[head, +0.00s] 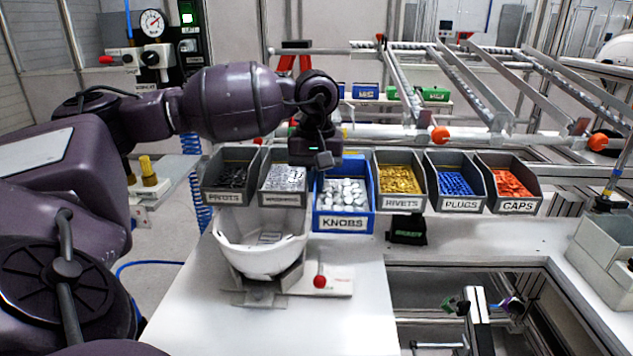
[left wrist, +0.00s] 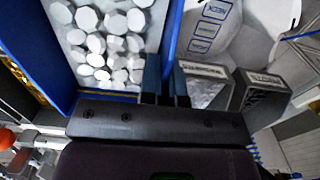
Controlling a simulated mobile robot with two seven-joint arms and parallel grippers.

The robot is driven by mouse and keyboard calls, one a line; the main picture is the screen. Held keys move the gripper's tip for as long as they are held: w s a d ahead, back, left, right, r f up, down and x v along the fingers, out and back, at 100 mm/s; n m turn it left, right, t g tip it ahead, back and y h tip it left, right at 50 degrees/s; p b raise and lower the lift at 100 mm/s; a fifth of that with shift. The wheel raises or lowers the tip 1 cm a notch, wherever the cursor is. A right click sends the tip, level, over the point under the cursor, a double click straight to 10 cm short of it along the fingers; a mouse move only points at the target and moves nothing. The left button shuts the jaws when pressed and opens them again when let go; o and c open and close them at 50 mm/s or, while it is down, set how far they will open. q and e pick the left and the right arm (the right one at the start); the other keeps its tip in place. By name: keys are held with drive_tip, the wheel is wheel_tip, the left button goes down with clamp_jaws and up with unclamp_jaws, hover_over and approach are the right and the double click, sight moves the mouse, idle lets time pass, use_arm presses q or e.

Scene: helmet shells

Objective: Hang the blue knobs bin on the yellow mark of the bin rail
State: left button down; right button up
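The blue knobs bin (head: 343,222) is full of white knobs and has a KNOBS label on its front. In the head view it sits between the grey washers bin and the rivets bin, nearer and slightly lower than them. My left gripper (head: 320,158) is above its back left part. In the left wrist view the bin (left wrist: 62,100) is at left, and the gripper's fingers (left wrist: 166,82) are closed on its blue side wall. The yellow mark is not visible; whether the bin touches the rail cannot be told. My right gripper is not in view.
Grey bins of rivets (head: 402,203), plugs (head: 459,206) and caps (head: 516,207) hang at right; washers (head: 283,198) and another grey bin (head: 228,197) at left. A small black box (head: 407,232) is near.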

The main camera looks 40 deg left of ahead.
use_arm(q)
drive_tip(key=shift+w+a, duration=0.95)
drive_tip(key=shift+w, duration=0.25)
drive_tip(key=shift+w+a, duration=0.35)
drive_tip(key=shift+w, duration=0.05)
drive_tip(key=shift+w+a, duration=0.65)
drive_tip(key=shift+w, duration=0.15)
drive_tip(key=w+a+f, duration=0.2)
drive_tip(key=w+a, duration=0.2)
drive_tip(key=shift+w, duration=0.4)
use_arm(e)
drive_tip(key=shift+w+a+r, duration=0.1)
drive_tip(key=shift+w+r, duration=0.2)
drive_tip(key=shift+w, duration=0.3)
use_arm(q)
drive_tip(key=shift+a+f, duration=0.1)
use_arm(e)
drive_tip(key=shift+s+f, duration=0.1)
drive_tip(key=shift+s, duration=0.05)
